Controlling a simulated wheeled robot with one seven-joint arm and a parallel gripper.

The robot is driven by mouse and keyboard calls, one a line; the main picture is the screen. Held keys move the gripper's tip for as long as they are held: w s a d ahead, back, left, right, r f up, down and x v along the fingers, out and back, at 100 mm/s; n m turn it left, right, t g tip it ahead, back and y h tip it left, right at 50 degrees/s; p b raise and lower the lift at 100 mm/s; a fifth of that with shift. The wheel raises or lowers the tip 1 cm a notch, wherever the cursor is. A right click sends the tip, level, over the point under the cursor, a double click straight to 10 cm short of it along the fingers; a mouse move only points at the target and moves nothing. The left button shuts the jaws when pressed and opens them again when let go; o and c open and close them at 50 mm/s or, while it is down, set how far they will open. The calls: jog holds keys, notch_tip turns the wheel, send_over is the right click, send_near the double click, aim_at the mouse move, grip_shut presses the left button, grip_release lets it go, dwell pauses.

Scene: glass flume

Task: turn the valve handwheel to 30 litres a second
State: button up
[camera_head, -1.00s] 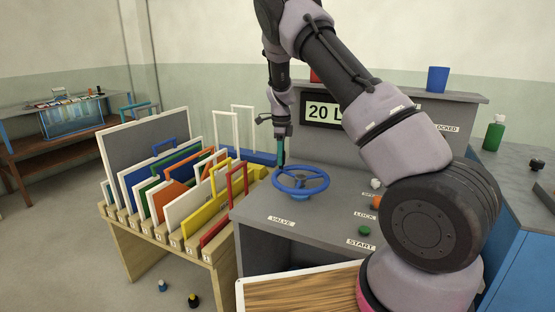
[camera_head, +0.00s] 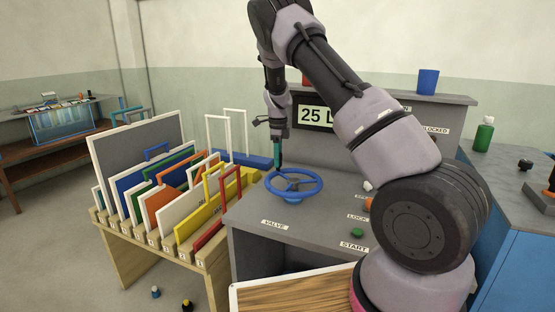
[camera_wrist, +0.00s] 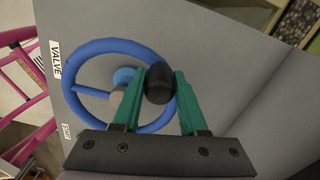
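The blue valve handwheel (camera_head: 294,197) lies flat on the grey console top, behind the VALVE label (camera_head: 275,225). It also shows in the wrist view (camera_wrist: 108,45), a three-spoke ring with a dark knob (camera_wrist: 160,84) at its rim. My gripper (camera_head: 279,163) points down at the wheel's far left rim. Its green fingers (camera_wrist: 160,95) stand on both sides of the dark knob and appear shut on it. The display (camera_head: 312,117) reads "25 L"; my arm hides the rest of it.
A rack of coloured panels (camera_head: 165,190) stands close left of the console. A green button (camera_head: 356,232) sits by the START label, with the LOCK label behind it. A blue cup (camera_head: 428,81) stands on the console's upper ledge. A wooden board (camera_head: 290,290) lies in front.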

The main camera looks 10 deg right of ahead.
jog(key=shift+o, duration=1.4)
jog(key=shift+r, duration=0.1)
notch_tip(320, 180, up, 11)
jog(key=shift+f, duration=0.2)
